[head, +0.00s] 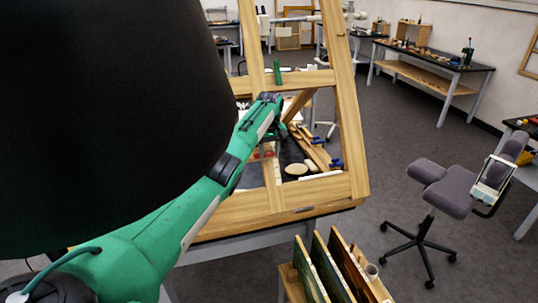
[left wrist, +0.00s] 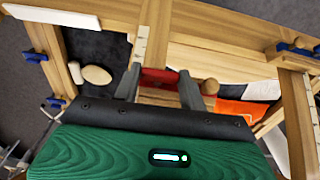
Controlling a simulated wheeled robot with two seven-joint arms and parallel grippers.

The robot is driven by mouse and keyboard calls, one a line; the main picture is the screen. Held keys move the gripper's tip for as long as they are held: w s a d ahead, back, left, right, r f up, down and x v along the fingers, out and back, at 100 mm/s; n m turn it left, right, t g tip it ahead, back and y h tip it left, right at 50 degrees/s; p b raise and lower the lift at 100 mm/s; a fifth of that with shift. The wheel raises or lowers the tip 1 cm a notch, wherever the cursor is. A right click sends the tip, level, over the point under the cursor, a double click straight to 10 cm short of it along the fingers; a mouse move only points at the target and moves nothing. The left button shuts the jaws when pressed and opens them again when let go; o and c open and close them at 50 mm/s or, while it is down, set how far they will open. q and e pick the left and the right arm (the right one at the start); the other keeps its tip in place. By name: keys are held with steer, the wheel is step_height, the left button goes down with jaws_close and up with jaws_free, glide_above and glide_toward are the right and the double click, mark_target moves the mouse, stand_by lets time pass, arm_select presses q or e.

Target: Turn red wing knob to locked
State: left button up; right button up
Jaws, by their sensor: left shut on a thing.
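The red wing knob (left wrist: 158,80) shows in the left wrist view between the two grey fingers of my left gripper (left wrist: 160,86). The fingers are shut on it, one on each side, and partly hide it. Its mark or turn position cannot be read. In the head view, a bit of red (head: 268,154) shows just below my left gripper (head: 268,145), inside the wooden frame (head: 349,130). My green left arm reaches in from the lower left. My right gripper is not in view.
The upright frame stands on a worktable, with blue clamps (head: 336,163) and a pale oval piece (head: 296,169) behind its lower opening. Panels in a rack (head: 342,262) stand in front. A grey chair (head: 450,187) is at right. A large black shape hides the upper left.

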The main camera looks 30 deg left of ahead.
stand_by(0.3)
arm_select(q)
steer(key=o, duration=1)
steer(key=shift+f, duration=0.1)
steer(key=shift+r+b, duration=0.35)
steer(key=shift+r, duration=0.25)
steer(key=shift+s+d+r+b, duration=0.15)
steer(key=shift+r+b, duration=1)
steer(key=shift+r, duration=2)
steer(key=shift+d+r+b, duration=0.2)
steer(key=shift+r+b, duration=0.9)
steer(key=shift+r, duration=2.05)
